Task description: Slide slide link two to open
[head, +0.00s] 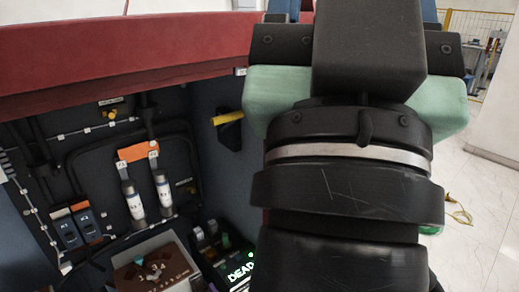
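I cannot pick out slide link two for certain. The open cabinet (165,98) on the left holds several fittings. Two white-and-grey cylinders (162,190) stand side by side below an orange plate (138,151). Dark labelled modules (68,231) with orange and white tops sit to their left. My black and green arm fills the centre and right of the head view, in front of the cabinet's right side. The fingers of my gripper do not show, so its opening and any contact are hidden.
A red beam (120,55) runs across the cabinet top. A yellow handle (228,118) sticks out on the inner right wall.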

